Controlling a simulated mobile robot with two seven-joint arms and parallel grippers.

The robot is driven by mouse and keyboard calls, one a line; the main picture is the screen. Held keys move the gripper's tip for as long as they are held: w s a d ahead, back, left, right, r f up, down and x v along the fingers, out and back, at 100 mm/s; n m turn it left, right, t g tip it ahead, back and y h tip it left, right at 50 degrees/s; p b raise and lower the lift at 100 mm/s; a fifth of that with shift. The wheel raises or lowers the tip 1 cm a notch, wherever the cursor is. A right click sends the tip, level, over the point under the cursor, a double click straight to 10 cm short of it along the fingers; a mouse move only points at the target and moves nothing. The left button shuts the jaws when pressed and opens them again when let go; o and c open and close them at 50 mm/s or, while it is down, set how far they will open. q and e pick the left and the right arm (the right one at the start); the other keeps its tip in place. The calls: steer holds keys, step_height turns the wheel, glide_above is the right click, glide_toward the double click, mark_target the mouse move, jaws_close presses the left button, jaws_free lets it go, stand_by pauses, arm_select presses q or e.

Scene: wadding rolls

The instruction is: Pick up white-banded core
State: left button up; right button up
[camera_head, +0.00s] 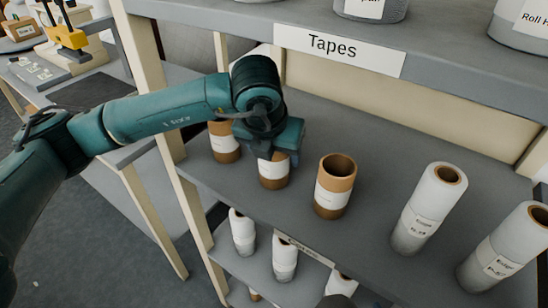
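Three brown cardboard cores with white bands stand upright in a row on the grey shelf under the "Tapes" label: a left one (225,146), a middle one (273,172) and a right one (334,192). My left gripper (271,152) points down over the top of the middle core and hides its upper end. The wrist also covers part of the left core.
Tall white rolls (428,210) and (505,248) stand further right on the same shelf. A lower shelf holds smaller white rolls (284,260). The upper shelf edge with the "Tapes" label (338,48) is close behind my wrist. A wooden post (160,90) stands left.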

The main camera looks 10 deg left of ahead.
arm_select(q)
steer(key=c, duration=0.7)
